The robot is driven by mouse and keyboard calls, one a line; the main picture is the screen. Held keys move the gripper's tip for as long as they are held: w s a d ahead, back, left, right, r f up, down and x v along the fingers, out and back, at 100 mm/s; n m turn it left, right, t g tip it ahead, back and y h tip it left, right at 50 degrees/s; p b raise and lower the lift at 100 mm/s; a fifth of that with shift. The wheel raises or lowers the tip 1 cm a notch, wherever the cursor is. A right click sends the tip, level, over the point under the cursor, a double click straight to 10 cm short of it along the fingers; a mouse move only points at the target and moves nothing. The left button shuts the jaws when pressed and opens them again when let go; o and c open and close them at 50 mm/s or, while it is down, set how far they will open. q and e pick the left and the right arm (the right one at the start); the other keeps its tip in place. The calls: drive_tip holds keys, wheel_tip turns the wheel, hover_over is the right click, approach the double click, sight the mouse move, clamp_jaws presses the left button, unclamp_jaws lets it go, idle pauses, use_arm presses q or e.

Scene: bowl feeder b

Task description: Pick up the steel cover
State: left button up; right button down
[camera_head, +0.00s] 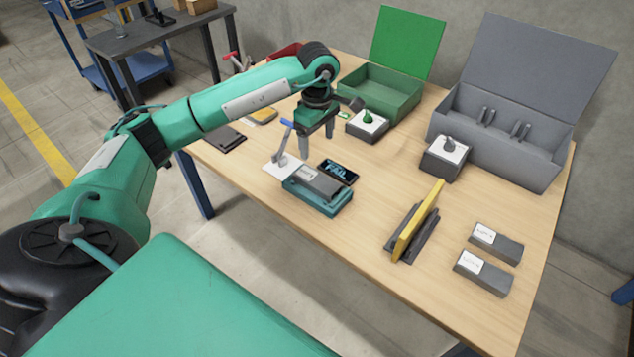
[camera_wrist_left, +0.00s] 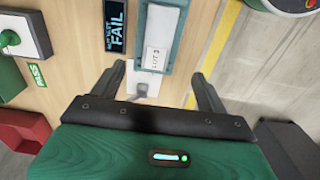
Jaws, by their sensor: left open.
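A grey steel piece with a white label, which looks like the steel cover (camera_head: 318,182), lies in a teal fixture (camera_head: 318,205) near the table's front edge. In the left wrist view the cover (camera_wrist_left: 165,22) lies in the fixture's teal frame (camera_wrist_left: 181,42), with "LOT 3" on its label. My left gripper (camera_head: 316,143) is over the table just behind the fixture, fingers down, open and empty. In the left wrist view its spread fingers (camera_wrist_left: 157,80) stand apart from the cover, which lies beyond them. My right gripper is not in view.
Two labelled grey blocks (camera_head: 490,262) and a yellow plate in a rack (camera_head: 418,222) lie right. Open green (camera_head: 378,95) and grey (camera_head: 500,135) boxes stand behind.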

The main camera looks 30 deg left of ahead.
use_arm(q)
hover_over(317, 179)
wheel_tip(317, 179, down, 8)
drive_tip(key=shift+s+d+f, duration=0.15)
drive_tip(key=shift+f, duration=0.05)
wheel_tip(317, 179, down, 5)
drive_tip(key=shift+f+b, duration=0.1)
drive_tip(key=shift+b, duration=0.3)
drive_tip(key=shift+c, duration=0.5)
drive_tip(key=c, duration=1.1)
drive_tip(key=shift+w, duration=0.2)
drive_tip(key=shift+c, duration=1)
drive_tip(key=shift+r, duration=0.2)
